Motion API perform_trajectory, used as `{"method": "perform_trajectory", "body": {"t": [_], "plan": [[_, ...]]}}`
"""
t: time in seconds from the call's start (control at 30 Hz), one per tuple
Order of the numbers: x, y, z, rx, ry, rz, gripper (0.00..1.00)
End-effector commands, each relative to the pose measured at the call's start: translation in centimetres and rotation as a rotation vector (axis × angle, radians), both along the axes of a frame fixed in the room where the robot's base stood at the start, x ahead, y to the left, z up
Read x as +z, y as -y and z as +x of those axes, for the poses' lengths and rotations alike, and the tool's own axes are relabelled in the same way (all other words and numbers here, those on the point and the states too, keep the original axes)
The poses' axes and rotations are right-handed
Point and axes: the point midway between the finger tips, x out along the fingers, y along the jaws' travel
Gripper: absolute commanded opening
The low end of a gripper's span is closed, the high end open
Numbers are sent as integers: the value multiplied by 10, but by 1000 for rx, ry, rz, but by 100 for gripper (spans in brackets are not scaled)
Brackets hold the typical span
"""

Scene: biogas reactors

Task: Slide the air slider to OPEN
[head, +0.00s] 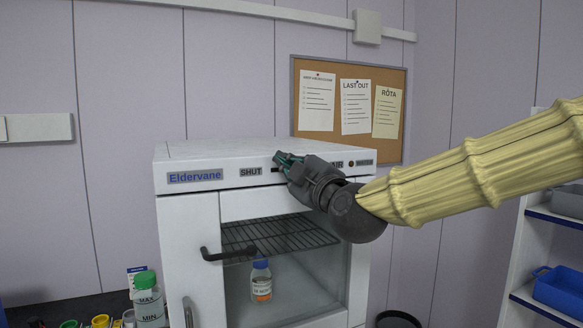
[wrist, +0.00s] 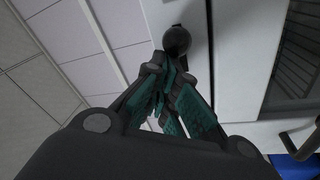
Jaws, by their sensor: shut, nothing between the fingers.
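The air slider is on the front top panel of the white Eldervane cabinet (head: 215,205). Its round black knob (wrist: 177,40) sits on a dark slot (wrist: 210,50) in the wrist view. In the head view my gripper hides the knob, and only a bit of the slot shows right of the SHUT label (head: 251,172). My gripper (head: 284,160) is shut and empty at the panel. In the wrist view its green-padded fingertips (wrist: 168,75) are close beside the knob; I cannot tell whether they touch it.
The cabinet's glass door (head: 205,253) is closed, with a bottle (head: 261,282) and wire rack (head: 275,237) behind it. A MAX/MIN bottle (head: 148,302) stands lower left. A shelf with a blue bin (head: 558,290) is at right. A corkboard (head: 345,72) hangs behind.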

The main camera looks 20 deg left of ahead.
Motion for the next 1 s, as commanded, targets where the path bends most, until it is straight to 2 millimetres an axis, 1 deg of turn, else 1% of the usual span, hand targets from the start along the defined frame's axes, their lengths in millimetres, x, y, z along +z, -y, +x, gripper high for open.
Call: {"method": "perform_trajectory", "body": {"t": [0.2, 0.33, 0.7, 0.8, 1.0], "plan": [[0, 1, 1, -1, -1, 0, 0], [2, -3, -1, -1, 0, -1, 0], [24, -32, -12, 2, 4, -3, 0], [19, -23, -20, 0, 2, -1, 0], [15, -7, -37, 1, 3, 0, 0]]}}
